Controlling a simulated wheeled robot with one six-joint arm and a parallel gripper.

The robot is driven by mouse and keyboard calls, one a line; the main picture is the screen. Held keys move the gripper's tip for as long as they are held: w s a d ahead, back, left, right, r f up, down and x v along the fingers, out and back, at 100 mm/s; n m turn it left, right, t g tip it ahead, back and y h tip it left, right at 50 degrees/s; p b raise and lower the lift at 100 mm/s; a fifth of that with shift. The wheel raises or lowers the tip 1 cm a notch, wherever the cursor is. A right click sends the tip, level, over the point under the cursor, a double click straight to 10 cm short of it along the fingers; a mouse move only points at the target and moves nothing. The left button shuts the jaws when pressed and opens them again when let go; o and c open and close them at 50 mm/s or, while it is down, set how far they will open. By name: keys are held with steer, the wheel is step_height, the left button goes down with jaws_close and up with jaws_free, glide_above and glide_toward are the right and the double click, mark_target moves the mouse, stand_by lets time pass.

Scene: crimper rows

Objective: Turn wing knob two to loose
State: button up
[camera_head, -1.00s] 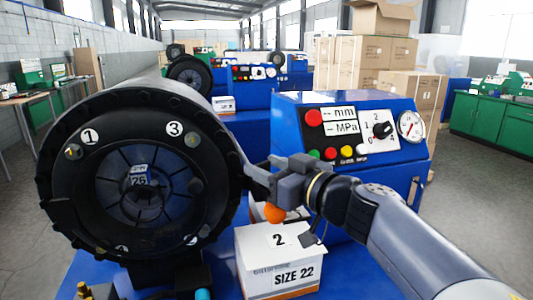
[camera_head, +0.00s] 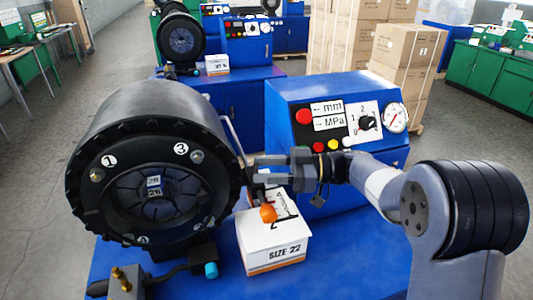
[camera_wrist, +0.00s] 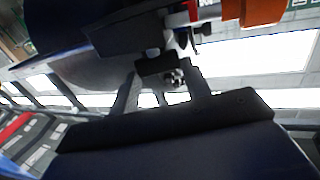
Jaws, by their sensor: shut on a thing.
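The crimper head (camera_head: 155,150) is a black round head at the left, with round labels 1 and 3 on its upper face. Labels at the bottom are hard to read. My gripper (camera_head: 256,177) is beside the head's right rim, above the white box. It is shut on a small dark part, which in the wrist view (camera_wrist: 160,72) shows between the two fingers. This may be the wing knob; no number on it is readable. An orange knob (camera_head: 267,213) hangs just below my gripper and in front of the box's top.
The white box (camera_head: 273,250) marked SIZE 22 stands on the blue bench (camera_head: 340,265). The blue control panel (camera_head: 335,120), with buttons, dial and gauge, stands behind my arm. A pipe fitting with a cyan end (camera_head: 211,270) lies at the front.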

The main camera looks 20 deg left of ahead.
steer(key=shift+w+a+n+g+h+p, duration=0.15)
steer(key=shift+n+g+h+p, duration=0.6)
steer(key=shift+g, duration=0.35)
steer(key=shift+w+a+n+g+h+p, duration=0.1)
steer(key=shift+n+g+h+p, duration=0.45)
steer(key=shift+n+g, duration=0.45)
steer(key=shift+g, duration=0.3)
steer(key=o, duration=1)
